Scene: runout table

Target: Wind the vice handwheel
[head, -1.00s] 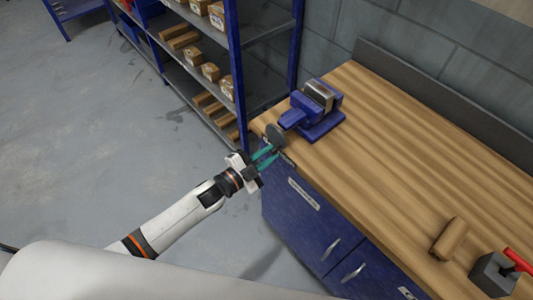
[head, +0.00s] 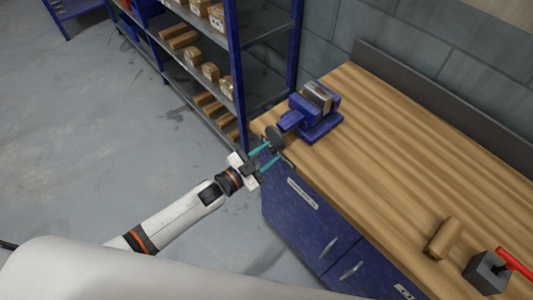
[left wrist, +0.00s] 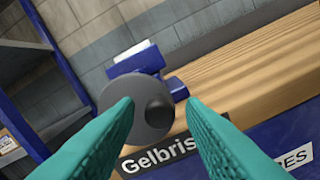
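The blue vice (head: 313,112) is on the wooden workbench near its far left corner; it also shows in the left wrist view (left wrist: 140,60). Its dark grey round handwheel (head: 274,138) faces my left arm at the bench edge. My right gripper is in neither view.
The workbench (head: 380,150) has blue drawers below its front edge. A wooden block (head: 444,238) and a grey block with a red handle (head: 488,272) sit at its near right. A blue shelf rack (head: 236,60) with boxes stands behind left. The floor at left is clear.

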